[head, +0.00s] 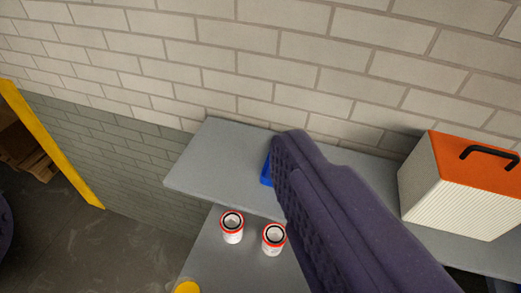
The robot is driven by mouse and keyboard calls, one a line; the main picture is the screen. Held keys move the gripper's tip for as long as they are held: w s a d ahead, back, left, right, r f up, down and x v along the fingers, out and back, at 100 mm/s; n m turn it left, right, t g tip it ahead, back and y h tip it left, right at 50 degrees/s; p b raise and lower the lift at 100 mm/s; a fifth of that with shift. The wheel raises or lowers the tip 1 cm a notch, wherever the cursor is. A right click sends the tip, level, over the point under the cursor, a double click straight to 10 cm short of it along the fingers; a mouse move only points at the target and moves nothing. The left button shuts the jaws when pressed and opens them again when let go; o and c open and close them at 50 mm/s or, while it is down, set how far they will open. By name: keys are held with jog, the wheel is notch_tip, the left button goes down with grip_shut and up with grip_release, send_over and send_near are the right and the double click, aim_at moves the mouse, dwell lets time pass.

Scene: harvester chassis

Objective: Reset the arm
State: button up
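A large dark purple part of my own arm end, which I take to be my gripper (297,152), reaches from the lower right edge up to the middle of the view. Its left face is covered with small dimples. I see it as one solid shape, so the gap between fingers is hidden and I cannot tell whether it is open. No held thing shows. Its front end appears over a grey shelf (215,155) and covers most of a blue object (266,172) there.
Two white cans with red rims, one left (232,228) and one right (273,240), stand on a lower grey surface (215,265). A white ribbed box (455,195) with an orange top and black handle is at right. A brick wall (250,60) is behind. Floor shows at left beside a yellow post (55,145).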

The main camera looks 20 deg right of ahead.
notch_tip(320, 180, down, 17)
jog(key=b, duration=1.7)
